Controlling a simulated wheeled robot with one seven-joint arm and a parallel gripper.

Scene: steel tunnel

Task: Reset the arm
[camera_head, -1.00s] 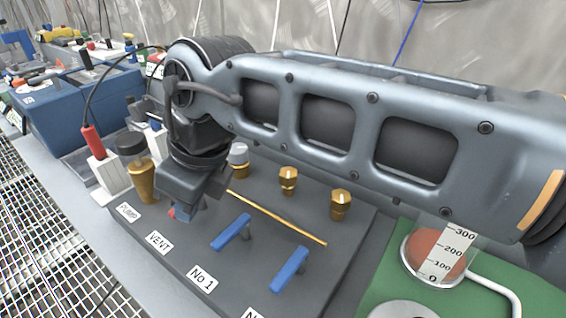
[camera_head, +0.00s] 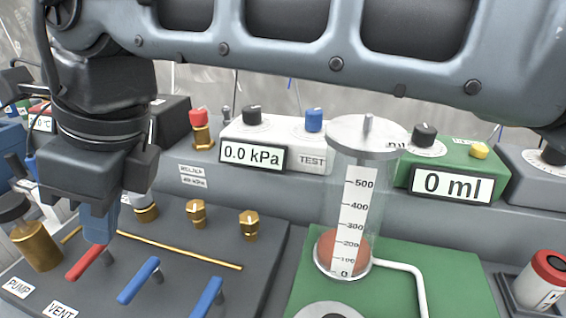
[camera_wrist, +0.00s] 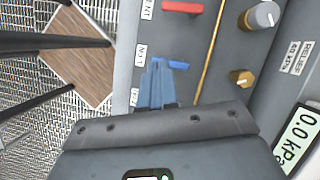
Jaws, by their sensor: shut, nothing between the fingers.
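My arm reaches across the top of the head view, with the wrist at the left. My gripper (camera_head: 99,222) points down over the dark valve panel (camera_head: 215,285), its blue fingers closed together and empty. In the head view the fingertips appear just above or behind the red lever (camera_head: 86,262) by the VENT label; I cannot tell whether they touch. In the wrist view the closed fingers (camera_wrist: 157,85) lie near a blue lever (camera_wrist: 172,64) by the No 1 label, and the red lever (camera_wrist: 182,8) is at the top edge.
Two blue levers (camera_head: 139,281) and brass knobs (camera_head: 249,225) stand on the panel. A clear graduated cylinder (camera_head: 375,215) stands on a green plate (camera_head: 450,268) to the right. Displays reading 0.0 kPa (camera_head: 252,156) and 0 ml (camera_head: 452,185) sit behind. A brass PUMP knob (camera_head: 36,246) is at left.

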